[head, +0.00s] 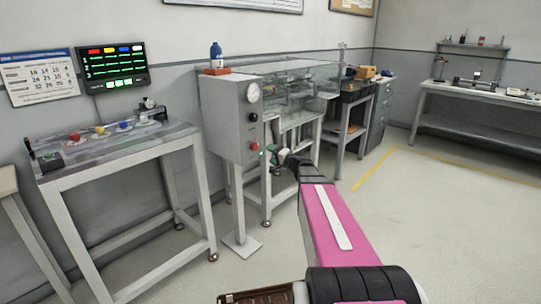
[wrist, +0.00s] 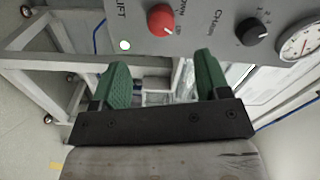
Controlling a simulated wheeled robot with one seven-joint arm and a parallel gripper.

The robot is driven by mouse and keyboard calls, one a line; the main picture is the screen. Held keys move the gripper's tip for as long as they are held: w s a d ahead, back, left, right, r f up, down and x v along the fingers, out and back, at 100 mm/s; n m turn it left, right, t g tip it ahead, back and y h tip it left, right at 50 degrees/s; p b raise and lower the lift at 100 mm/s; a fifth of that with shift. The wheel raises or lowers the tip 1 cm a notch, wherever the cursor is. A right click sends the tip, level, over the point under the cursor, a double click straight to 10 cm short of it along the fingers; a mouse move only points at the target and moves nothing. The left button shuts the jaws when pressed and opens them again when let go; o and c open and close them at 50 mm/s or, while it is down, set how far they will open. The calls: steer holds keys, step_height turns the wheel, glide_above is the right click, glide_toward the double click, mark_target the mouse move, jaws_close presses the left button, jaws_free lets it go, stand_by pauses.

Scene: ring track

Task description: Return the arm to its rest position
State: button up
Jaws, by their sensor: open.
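My arm reaches forward over the floor, its pink link in the lower middle of the head view. My gripper (head: 273,154) is at its far end, close to the front of a grey control box. In the wrist view my gripper (wrist: 163,76) shows two green fingers spread wide apart with nothing between them. The control box (head: 222,122) carries a dial gauge (head: 253,92), a black knob (head: 253,117) and a red knob (wrist: 161,18). The red knob is just beyond the fingers, apart from them. A small lit lamp (wrist: 125,45) is beside it.
A glass-walled tank bench (head: 292,68) stands behind the control box. A table (head: 110,148) with coloured knobs is at the left, below a green-lit display (head: 112,67). A workbench (head: 480,101) stands at the back right. The floor (head: 440,220) at the right is clear.

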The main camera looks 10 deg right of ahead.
steer(key=s+a+f+n+g+h, duration=0.1)
steer(key=s+a+f+n+g, duration=0.2)
steer(key=s+a+f+g, duration=0.35)
steer(key=s+a+f+n+g+h, duration=0.2)
steer(key=s+a+f+n+g, duration=0.1)
steer(key=s+f, duration=0.5)
steer(key=s+d+f+g+h, duration=0.2)
steer(key=s+h, duration=0.1)
steer(key=s, duration=0.4)
steer(key=s+d+f+n+g+h, duration=0.1)
steer(key=s+f+g+h, duration=0.2)
steer(key=s, duration=0.4)
steer(key=shift+d+f+n+h, duration=0.25)
steer(key=shift+d+n+h, duration=0.1)
steer(key=shift+h, duration=0.45)
steer(key=shift+s, duration=0.1)
